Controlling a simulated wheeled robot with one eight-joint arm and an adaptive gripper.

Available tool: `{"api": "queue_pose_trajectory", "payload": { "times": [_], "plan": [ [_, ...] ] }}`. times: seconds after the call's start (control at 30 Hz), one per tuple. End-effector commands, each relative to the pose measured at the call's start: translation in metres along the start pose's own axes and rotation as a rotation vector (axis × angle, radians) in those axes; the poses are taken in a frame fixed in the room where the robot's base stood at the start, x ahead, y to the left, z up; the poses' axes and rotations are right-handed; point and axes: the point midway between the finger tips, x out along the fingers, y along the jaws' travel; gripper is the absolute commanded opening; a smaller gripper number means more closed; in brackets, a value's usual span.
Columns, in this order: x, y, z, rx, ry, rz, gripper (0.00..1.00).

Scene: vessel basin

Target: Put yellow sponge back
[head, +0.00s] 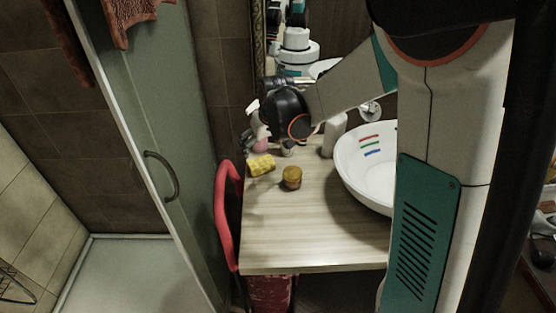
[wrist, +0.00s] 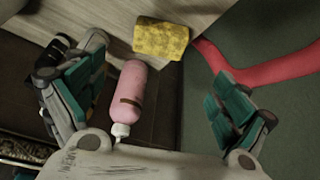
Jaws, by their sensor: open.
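The yellow sponge (head: 261,165) lies on the wooden counter (head: 310,240), near its left edge in the head view. In the wrist view the sponge (wrist: 161,39) lies near the top, beyond my gripper (wrist: 155,72). My gripper's two teal-padded fingers are spread wide, with nothing gripped. A pink bottle with a white cap (wrist: 126,92) shows between the fingers in the wrist view, nearer to the camera than the sponge. In the head view my arm reaches over the back of the counter and largely hides the gripper.
A small amber jar (head: 292,178) stands right of the sponge. A white basin (head: 372,165) sits on the counter's right side. The front counter is clear.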

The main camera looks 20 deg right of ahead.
Motion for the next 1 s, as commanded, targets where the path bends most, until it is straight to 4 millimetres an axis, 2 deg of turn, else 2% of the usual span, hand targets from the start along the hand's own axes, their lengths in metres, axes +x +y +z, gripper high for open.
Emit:
{"api": "queue_pose_trajectory", "payload": {
  "times": [0.27, 0.5, 0.8, 1.0],
  "plan": [
    [-0.081, -0.005, 0.035, 0.015, 0.048, 0.008, 0.94],
    [-0.144, -0.011, 0.083, 0.031, 0.098, 0.015, 0.94],
    [-0.194, -0.017, 0.155, 0.051, 0.161, 0.023, 0.94],
    [-0.207, -0.02, 0.198, 0.061, 0.197, 0.027, 0.94]
  ]
}}
